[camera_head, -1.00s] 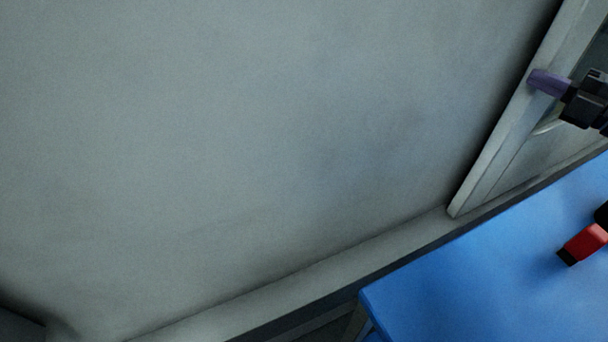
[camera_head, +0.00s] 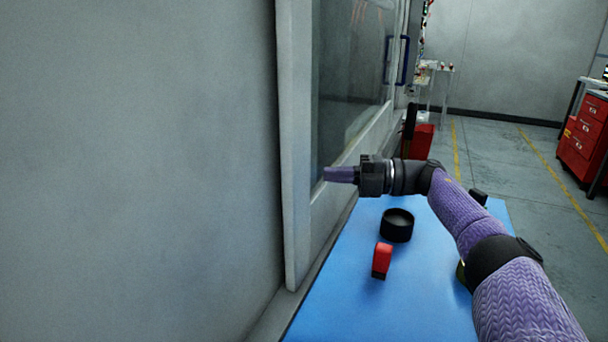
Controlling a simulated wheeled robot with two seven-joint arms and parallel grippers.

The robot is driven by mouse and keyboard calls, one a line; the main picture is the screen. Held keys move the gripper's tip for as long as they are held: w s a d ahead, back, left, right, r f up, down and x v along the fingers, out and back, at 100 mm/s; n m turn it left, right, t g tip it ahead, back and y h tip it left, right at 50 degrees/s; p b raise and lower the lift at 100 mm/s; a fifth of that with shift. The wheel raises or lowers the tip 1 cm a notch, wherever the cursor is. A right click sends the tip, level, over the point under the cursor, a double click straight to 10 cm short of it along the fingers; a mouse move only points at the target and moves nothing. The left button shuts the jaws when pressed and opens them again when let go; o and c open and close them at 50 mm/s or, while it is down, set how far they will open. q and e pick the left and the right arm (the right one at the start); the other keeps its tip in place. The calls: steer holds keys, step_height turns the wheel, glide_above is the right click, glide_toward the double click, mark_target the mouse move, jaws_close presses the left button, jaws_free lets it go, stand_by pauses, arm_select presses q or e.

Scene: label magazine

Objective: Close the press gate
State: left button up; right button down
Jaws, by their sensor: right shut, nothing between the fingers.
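The press gate (camera_head: 296,150) is a tall grey framed panel with a glass window, left of centre in the head view. A dark blue handle (camera_head: 404,60) shows on a framed panel farther back. My right gripper (camera_head: 327,174) is shut and empty, its purple fingers pointing left in front of the gate's frame near the glass. I cannot tell whether the fingertips touch the frame. My left gripper is not in view.
A blue table (camera_head: 350,300) lies below my right arm, with a red and black block (camera_head: 382,260) and a black round container (camera_head: 397,225) on it. A plain grey wall (camera_head: 130,170) fills the left. A red drawer cabinet (camera_head: 586,140) stands far right, beyond open floor.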

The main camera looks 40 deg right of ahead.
steer(key=w+a+f+m+t+h+p, duration=0.3)
steer(key=w+a+m+h+p, duration=0.25)
steer(key=a+h+p, duration=0.3)
steer(key=s+a+r+m+h+p, duration=0.3)
steer(key=s+a+m+h+p, duration=0.15)
steer(key=s+m+h, duration=0.45)
steer(key=n+h+b, duration=0.1)
steer(key=n+h, duration=0.1)
glide_toward(281, 159)
steer(key=w, duration=0.4)
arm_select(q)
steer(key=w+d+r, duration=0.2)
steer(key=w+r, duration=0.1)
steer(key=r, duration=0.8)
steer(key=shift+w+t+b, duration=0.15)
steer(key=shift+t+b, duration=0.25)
arm_select(e)
steer(key=shift+w+d+y, duration=0.2)
steer(key=shift+w+d, duration=0.2)
steer(key=shift+d, duration=0.3)
steer(key=shift+w+d+y, duration=0.15)
steer(key=shift+w+d, duration=0.3)
steer(key=shift+d, duration=0.3)
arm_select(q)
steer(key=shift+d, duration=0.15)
